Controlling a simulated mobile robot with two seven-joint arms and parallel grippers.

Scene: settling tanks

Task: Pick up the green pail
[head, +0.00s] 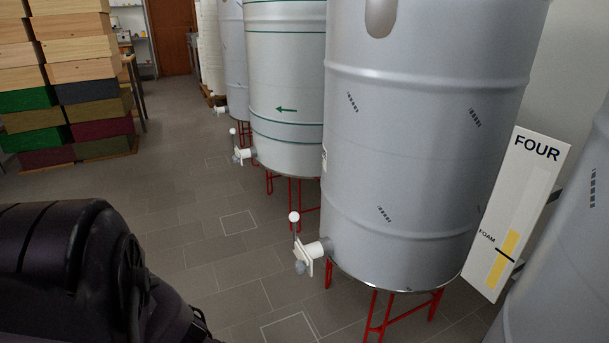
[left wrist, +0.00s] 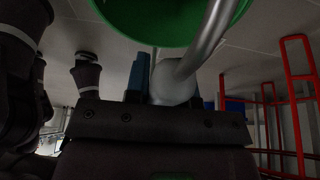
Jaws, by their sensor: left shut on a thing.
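The green pail (left wrist: 150,22) shows in the left wrist view at the top edge, only part of it in frame. A grey metal handle (left wrist: 208,40) runs down from beside it to a pale rounded piece (left wrist: 176,84) at my left gripper (left wrist: 168,80). The gripper's blue-padded fingers are shut around this piece, just beside the pail. Whether the pail touches the floor cannot be told. The head view shows neither the pail nor a gripper. My right gripper is in neither view.
A large grey tank (head: 420,150) stands on red legs, its white valve (head: 308,256) sticking out toward the aisle. Other tanks (head: 287,80) stand behind it. A board marked FOUR (head: 517,205) leans at right. Stacked coloured boxes (head: 95,95) stand far left. Tiled floor (head: 185,220) between is clear.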

